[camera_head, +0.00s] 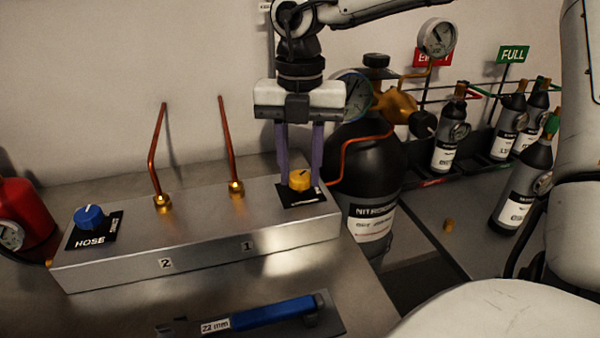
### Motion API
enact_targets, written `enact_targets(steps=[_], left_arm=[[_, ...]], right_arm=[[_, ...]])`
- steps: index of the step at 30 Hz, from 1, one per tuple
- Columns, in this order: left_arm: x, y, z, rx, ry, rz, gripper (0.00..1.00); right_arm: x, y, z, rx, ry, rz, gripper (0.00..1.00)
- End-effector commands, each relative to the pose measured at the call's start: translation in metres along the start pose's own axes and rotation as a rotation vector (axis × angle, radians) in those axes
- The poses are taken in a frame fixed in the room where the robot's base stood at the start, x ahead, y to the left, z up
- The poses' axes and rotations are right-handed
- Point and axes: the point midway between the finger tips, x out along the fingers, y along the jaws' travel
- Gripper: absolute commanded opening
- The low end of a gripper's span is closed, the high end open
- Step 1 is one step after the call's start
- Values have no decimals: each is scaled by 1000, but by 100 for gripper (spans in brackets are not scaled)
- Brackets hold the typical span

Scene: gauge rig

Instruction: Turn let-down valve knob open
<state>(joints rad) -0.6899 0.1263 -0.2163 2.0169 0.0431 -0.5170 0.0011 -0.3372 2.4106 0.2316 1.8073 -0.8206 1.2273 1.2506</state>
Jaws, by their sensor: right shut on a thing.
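A yellow knob (301,182) sits on a black label plate at the right end of a grey metal block (205,232). A white mark shows on its top, and the plate's lettering is mostly hidden. My right gripper (301,177) reaches down from above, with its two purple fingers on either side of the yellow knob, shut on it. A blue knob (89,217) with a white pointer line sits at the block's left end, on a black plate reading HOSE. My left gripper is not in view.
Two copper tubes (229,145) (156,150) rise from the block. A black nitrogen cylinder (365,165) with gauges stands close behind my right gripper. A blue-handled 22 mm wrench (265,313) lies in front. Smaller bottles (524,185) stand at right; a red cylinder (24,210) is at left.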

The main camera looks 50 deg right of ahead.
Motion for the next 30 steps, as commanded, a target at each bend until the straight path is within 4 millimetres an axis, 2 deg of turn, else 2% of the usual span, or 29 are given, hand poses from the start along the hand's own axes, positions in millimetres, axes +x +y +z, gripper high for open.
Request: enact_targets(steps=[12,29,30], left_arm=[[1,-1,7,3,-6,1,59],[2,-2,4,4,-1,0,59],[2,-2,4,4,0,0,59]], right_arm=[[-1,0,1,-196,-3,2,8],[-1,1,1,-223,-4,2,8],[-1,1,1,-223,-4,2,36]])
